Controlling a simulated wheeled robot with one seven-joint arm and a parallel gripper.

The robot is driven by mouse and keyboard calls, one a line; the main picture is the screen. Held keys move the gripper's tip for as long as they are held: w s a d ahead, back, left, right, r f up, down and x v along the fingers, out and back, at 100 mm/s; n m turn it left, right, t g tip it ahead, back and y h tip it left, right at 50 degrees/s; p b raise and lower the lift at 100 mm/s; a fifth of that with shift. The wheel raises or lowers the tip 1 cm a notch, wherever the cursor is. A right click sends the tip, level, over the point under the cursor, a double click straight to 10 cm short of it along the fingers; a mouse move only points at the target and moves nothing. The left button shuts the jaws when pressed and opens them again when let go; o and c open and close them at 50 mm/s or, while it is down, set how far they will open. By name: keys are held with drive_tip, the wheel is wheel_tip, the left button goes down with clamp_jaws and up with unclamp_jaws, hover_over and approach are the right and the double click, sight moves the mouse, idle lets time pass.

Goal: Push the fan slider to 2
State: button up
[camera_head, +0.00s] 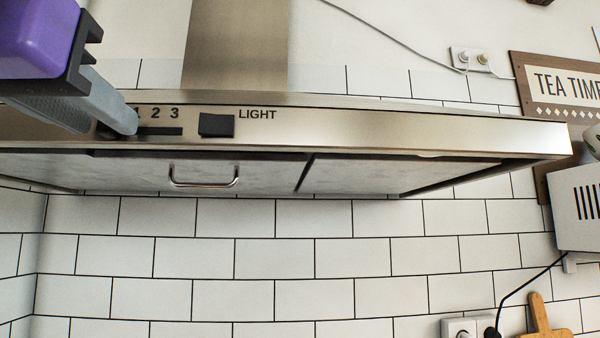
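The range hood (400,123) spans the upper view, with a steel front panel. Its fan slider track (162,131) is a dark slot under the numbers 1, 2 and 3. My gripper (122,122) comes in from the upper left, purple and grey. Its grey fingertip reaches the panel at the left end of the slot, just beside the 1. The slider knob is hidden behind the finger, so its position and any contact cannot be told. Only one finger shows clearly, so I cannot tell whether the gripper is open or shut.
A dark light switch (216,125) marked LIGHT sits right of the slot. Below the hood is a filter handle (203,181). A toaster-like white appliance (580,205), a TEA TIME sign (560,85) and wall sockets (470,60) are at the right.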

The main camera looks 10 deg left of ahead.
drive_tip(key=shift+w, duration=0.1)
clamp_jaws()
idle(1.4)
